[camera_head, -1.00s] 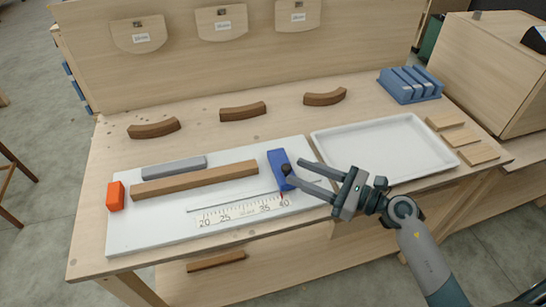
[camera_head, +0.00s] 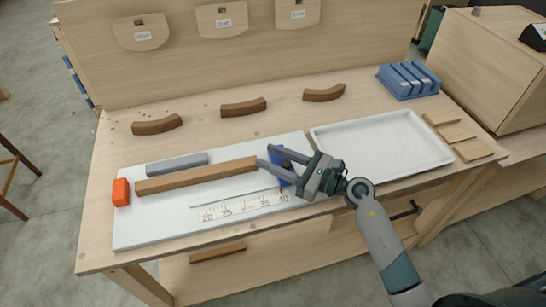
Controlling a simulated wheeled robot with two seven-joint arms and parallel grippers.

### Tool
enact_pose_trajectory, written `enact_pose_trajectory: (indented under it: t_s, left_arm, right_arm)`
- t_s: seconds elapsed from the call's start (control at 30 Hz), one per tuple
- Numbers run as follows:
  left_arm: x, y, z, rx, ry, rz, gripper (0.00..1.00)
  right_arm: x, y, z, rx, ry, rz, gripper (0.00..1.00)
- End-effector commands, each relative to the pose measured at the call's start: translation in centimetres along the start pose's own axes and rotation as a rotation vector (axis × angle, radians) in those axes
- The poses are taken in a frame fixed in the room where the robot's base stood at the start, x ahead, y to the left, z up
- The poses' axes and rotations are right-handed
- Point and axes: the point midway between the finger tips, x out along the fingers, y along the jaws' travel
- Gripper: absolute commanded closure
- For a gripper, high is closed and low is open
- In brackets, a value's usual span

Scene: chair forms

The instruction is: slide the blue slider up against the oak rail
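The blue slider (camera_head: 277,159) stands on the white board (camera_head: 155,228), just right of the right end of the brown oak rail (camera_head: 196,177). My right gripper (camera_head: 264,155) reaches over the slider from the right. Its two fingers are apart, one on each side of the slider's dark knob, and their tips extend past it towards the rail's end. The fingers partly cover the slider and the gap to the rail, so I cannot tell whether slider and rail touch. My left gripper is not in view.
A printed scale (camera_head: 243,207) lies in front of the rail. A grey bar (camera_head: 177,163) lies behind it and an orange block (camera_head: 121,192) stands at its left end. A white tray (camera_head: 440,163) is at the right. Curved brown pieces (camera_head: 244,107) lie along the back.

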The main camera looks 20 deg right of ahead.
Motion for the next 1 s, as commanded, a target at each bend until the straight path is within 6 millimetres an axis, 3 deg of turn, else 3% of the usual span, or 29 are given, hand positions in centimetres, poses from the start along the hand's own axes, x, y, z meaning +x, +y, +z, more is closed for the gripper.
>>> enact_pose_trajectory:
  t_s: [0.03, 0.13, 0.17, 0.37, 0.7, 1.0]
  left_arm:
    - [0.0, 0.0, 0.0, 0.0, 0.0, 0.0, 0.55]
    - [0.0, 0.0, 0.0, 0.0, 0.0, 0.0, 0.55]
    - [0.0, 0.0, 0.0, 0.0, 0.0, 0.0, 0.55]
    - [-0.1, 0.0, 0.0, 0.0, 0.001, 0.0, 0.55]
    - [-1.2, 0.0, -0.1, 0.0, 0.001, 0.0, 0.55]
    - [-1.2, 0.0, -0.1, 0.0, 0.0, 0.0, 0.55]
  right_arm:
    - [0.0, 0.0, 0.0, 0.0, 0.0, 0.0, 0.74]
    - [0.0, 0.0, 0.0, 0.0, 0.0, 0.0, 0.98]
    - [0.0, 0.0, 0.0, 0.0, 0.0, 0.0, 1.0]
    - [0.3, 0.4, 0.1, 0.0, 0.0, 0.002, 1.0]
    - [4.0, 4.1, 0.2, 0.002, -0.002, 0.002, 1.0]
    - [4.2, 4.2, 0.1, 0.0, -0.001, 0.0, 1.0]
